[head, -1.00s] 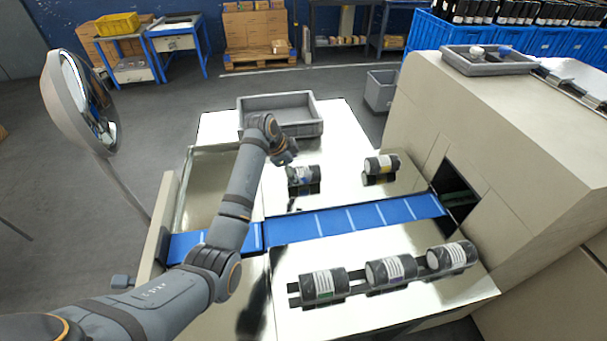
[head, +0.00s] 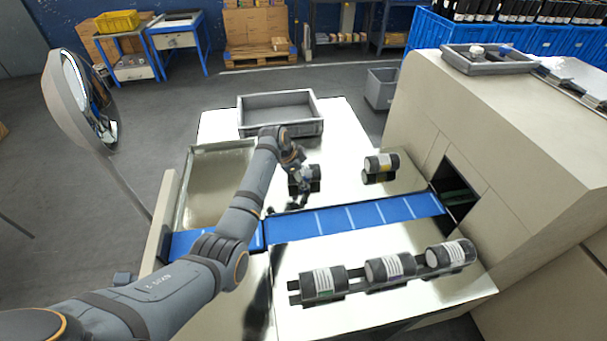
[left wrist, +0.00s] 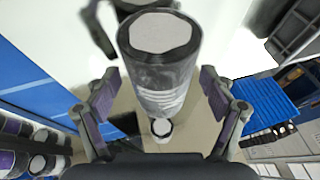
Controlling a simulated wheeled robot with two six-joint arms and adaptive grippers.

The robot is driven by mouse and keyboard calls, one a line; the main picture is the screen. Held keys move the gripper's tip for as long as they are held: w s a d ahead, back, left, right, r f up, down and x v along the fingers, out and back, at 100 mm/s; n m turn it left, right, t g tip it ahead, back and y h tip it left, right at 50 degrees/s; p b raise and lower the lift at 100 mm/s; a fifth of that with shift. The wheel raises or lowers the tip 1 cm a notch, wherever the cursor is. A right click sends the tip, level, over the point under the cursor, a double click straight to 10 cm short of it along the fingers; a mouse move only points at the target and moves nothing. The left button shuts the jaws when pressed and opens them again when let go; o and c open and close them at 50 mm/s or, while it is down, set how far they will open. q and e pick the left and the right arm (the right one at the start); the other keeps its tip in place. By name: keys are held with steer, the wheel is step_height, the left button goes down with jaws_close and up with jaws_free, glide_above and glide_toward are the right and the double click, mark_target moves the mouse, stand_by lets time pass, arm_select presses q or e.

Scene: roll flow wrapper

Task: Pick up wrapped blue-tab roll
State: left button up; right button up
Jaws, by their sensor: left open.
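A dark wrapped roll with a pale label (head: 314,181) lies on the shiny table behind the blue belt. A small bluish mark showed on it in the earlier head view; my gripper now covers part of it. My left gripper (head: 299,180) is at this roll. In the left wrist view the same roll (left wrist: 160,62) stands between the two open fingers, with a gap on each side. Its pale round end faces the camera. My right gripper is not in view.
A yellow-marked roll (head: 381,163) lies to the right. Three rolls (head: 389,268) rest on a dark rack in front of the blue belt (head: 350,217). A grey tray (head: 281,130) sits at the back. The beige machine (head: 520,150) bounds the right side.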

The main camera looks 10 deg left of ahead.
arm_select(q)
steer(key=shift+f, duration=0.25)
steer(key=c, duration=1.6)
steer(key=shift+o, duration=0.2)
steer(key=shift+r, duration=0.1)
